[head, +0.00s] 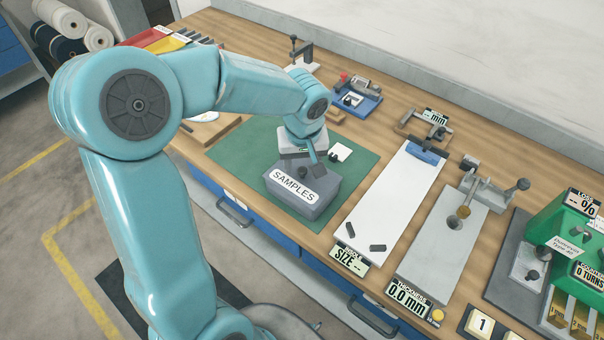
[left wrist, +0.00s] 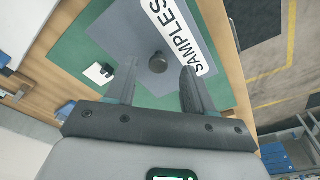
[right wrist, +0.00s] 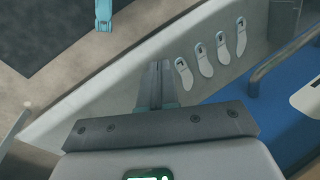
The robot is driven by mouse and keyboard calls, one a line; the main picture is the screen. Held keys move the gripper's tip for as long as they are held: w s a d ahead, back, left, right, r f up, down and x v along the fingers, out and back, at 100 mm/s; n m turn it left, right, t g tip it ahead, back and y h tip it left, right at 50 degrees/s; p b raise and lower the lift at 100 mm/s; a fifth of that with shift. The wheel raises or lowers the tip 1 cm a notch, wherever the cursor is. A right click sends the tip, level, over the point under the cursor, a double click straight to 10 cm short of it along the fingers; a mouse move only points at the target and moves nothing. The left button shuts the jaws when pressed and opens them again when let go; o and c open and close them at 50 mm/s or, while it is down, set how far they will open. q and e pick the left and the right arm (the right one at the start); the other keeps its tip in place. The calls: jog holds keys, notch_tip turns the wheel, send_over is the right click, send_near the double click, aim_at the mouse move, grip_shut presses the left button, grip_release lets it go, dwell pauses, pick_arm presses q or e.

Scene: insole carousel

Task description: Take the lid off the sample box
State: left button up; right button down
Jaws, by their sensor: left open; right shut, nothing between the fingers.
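The grey sample box (head: 328,199), with its white SAMPLES label, sits on the green mat (head: 247,150). Its lid (left wrist: 128,32) is on, with a dark round knob (left wrist: 157,62) on top. My left gripper (head: 312,157) is over the box, and the arm and gripper partly hide the lid in the head view. In the left wrist view the left gripper's fingers (left wrist: 159,73) are open, with the knob showing between and just beyond the tips. I cannot tell whether they touch it. My right gripper (right wrist: 160,68) is shut and empty, away from the box.
A small white piece with a dark part (head: 341,152) lies on the mat beside the box. A white size board (head: 392,195) and a grey thickness gauge (head: 441,232) stand to the right. A blue-based fixture (head: 356,98) stands behind. The mat's left part is clear.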

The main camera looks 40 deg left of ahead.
pick_arm(q)
jog(key=shift+w+a+f, duration=0.1)
jog(key=shift+w+f, duration=0.15)
jog(key=shift+f, duration=0.65)
jog(key=shift+s, duration=0.15)
grip_shut()
